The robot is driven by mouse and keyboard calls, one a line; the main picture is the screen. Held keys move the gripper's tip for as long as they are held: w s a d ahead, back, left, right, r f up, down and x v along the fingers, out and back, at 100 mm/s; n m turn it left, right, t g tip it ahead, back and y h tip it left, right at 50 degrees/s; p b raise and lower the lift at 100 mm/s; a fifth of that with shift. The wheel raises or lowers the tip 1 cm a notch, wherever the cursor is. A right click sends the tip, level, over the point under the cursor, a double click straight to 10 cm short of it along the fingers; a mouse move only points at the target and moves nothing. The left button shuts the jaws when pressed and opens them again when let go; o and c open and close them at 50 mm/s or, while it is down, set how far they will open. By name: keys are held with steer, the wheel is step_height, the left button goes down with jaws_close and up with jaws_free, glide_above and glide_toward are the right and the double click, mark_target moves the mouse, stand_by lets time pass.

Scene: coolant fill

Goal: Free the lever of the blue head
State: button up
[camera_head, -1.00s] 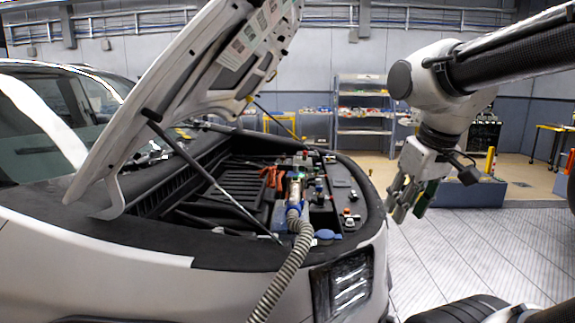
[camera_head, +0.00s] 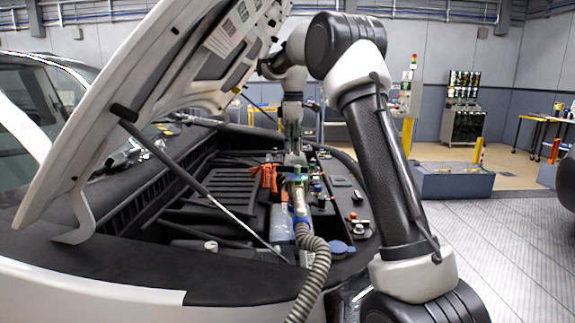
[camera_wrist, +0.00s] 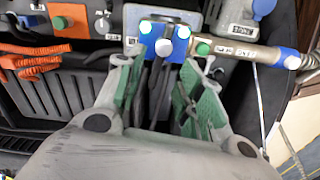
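In the wrist view, a blue head (camera_wrist: 179,48) with white-topped and green knobs lies just beyond my fingertips. Dark lever-like parts (camera_wrist: 156,78) run down from it between my fingers; I cannot tell which is its lever. A metal tube (camera_wrist: 245,55) with a blue ring joins at the right. In the head view, the blue fitting (camera_head: 300,212) sits on the engine bay at the end of a grey ribbed hose (camera_head: 313,265). My gripper (camera_wrist: 158,78) is open, with green pads apart on both sides of the dark parts. Contact cannot be told. In the head view, my gripper (camera_head: 294,154) points down behind the fitting.
Open floor (camera_head: 500,235) lies to the right.

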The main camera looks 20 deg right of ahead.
mark_target(291, 170)
step_height(291, 170, down, 7)
steer(key=shift+f, duration=0.1)
stand_by(0.3)
jaws_close()
